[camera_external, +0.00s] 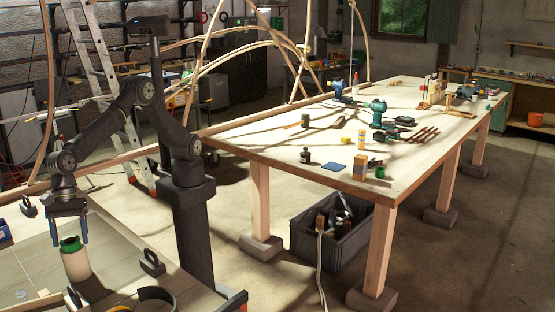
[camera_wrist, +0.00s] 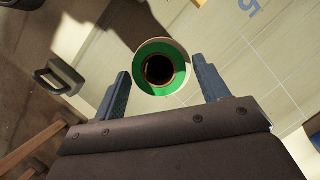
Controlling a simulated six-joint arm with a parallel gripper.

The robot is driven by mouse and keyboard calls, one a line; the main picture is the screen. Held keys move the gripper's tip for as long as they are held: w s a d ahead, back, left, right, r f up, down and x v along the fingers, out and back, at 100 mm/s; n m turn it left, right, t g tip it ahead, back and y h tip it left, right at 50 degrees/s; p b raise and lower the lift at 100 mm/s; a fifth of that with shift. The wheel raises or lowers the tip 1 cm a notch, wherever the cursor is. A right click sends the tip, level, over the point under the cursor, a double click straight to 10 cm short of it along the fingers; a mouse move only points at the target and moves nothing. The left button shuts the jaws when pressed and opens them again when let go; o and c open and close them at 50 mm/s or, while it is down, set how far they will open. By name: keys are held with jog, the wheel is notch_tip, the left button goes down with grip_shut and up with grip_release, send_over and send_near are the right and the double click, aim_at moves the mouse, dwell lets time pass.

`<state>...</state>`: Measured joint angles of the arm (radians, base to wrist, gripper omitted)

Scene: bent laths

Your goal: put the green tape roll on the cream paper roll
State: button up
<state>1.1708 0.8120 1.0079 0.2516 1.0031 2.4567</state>
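The green tape roll (camera_external: 70,243) sits on top of the cream paper roll (camera_external: 76,265), which stands upright on the near table. In the wrist view the green tape roll (camera_wrist: 179,60) shows as a ring around a dark hole, with a thin pale rim of the cream paper roll (camera_wrist: 160,41) around it. My gripper (camera_external: 70,240) is just above and around the green roll. In the wrist view my gripper (camera_wrist: 160,70) is open, one finger on each side of the roll, with gaps visible. Contact between the rolls looks flush from outside.
Black clamp-like handles (camera_external: 152,262) stand on the near table right of the rolls and another (camera_external: 28,206) at left. A dark ring (camera_external: 157,299) lies at the front edge. The handle (camera_wrist: 58,78) also shows in the wrist view. The table around the rolls is mostly clear.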

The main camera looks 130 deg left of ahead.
aim_at(69, 242)
jog(key=shift+r, duration=0.15)
jog(key=v, duration=1.2)
jog(key=x, duration=1.2)
jog(key=shift+f, duration=0.35)
notch_tip(69, 242, up, 3)
jog(key=shift+f, duration=0.1)
jog(key=shift+r, duration=0.6)
jog(key=shift+f, duration=0.1)
